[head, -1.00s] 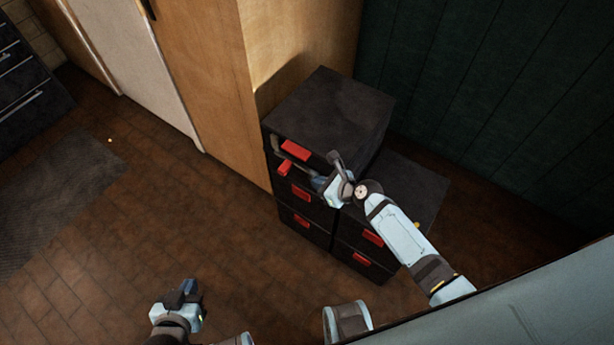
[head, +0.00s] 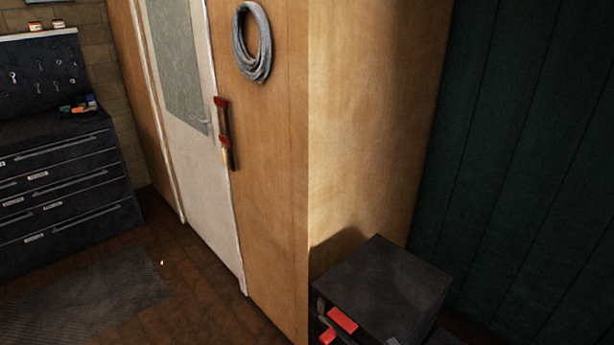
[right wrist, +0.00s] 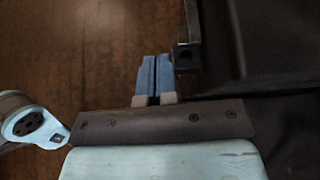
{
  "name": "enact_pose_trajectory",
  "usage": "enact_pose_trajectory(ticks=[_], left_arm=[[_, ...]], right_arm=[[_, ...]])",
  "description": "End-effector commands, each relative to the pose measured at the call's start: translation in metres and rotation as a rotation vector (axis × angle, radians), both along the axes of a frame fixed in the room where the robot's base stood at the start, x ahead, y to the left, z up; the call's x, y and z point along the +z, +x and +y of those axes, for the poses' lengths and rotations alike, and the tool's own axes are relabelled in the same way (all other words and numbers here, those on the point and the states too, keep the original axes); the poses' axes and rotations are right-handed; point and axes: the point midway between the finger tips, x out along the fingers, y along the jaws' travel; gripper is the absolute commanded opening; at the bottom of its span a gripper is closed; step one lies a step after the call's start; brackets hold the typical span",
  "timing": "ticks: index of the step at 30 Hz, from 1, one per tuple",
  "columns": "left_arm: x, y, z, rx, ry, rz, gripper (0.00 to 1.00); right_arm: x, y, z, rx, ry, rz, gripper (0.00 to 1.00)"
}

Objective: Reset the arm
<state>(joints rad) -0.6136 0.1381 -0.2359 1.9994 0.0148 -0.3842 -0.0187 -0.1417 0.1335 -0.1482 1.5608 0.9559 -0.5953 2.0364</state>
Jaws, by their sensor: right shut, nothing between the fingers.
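My right gripper (right wrist: 155,78) shows in the right wrist view, its two blue fingers together and empty. A dark bar with a squared end (right wrist: 187,55) stands close by the fingers on the right; I cannot tell whether they touch. My left gripper is in neither current view. The head view shows neither gripper.
A black drawer cabinet (head: 385,285) with red handles (head: 342,320) stands at the bottom right of the head view, by a wooden partition (head: 365,120). A white door (head: 205,190), a hose coil (head: 252,45) and a dark tool chest (head: 60,190) are farther left.

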Motion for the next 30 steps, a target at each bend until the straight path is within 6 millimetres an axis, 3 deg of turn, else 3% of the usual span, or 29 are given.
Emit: enact_pose_trajectory(ticks=[5,10,15,21,25,30], left_arm=[[0.023,0.0,0.0,0.0,0.001,0.0,0.0],[0.047,0.0,0.002,0.003,0.005,-0.003,0.0],[0.066,-0.001,0.005,0.006,0.009,0.0,0.0],[0.083,-0.001,0.006,0.008,0.011,-0.002,0.0],[0.088,-0.001,0.006,0.008,0.011,-0.003,0.0],[0.089,-0.002,0.006,0.008,0.011,-0.003,0.0]], right_arm=[[0.017,-0.038,0.0,0.204,-0.375,-0.208,0.0],[0.042,-0.086,0.0,0.535,-0.914,-0.498,0.0],[0.078,-0.129,-0.001,0.896,-1.444,-0.768,0.0],[0.118,-0.166,0.0,1.27,-1.941,-0.999,0.0],[0.131,-0.178,0.0,1.414,-2.114,-1.073,0.0],[0.135,-0.181,0.001,1.461,-2.173,-1.098,0.0]])
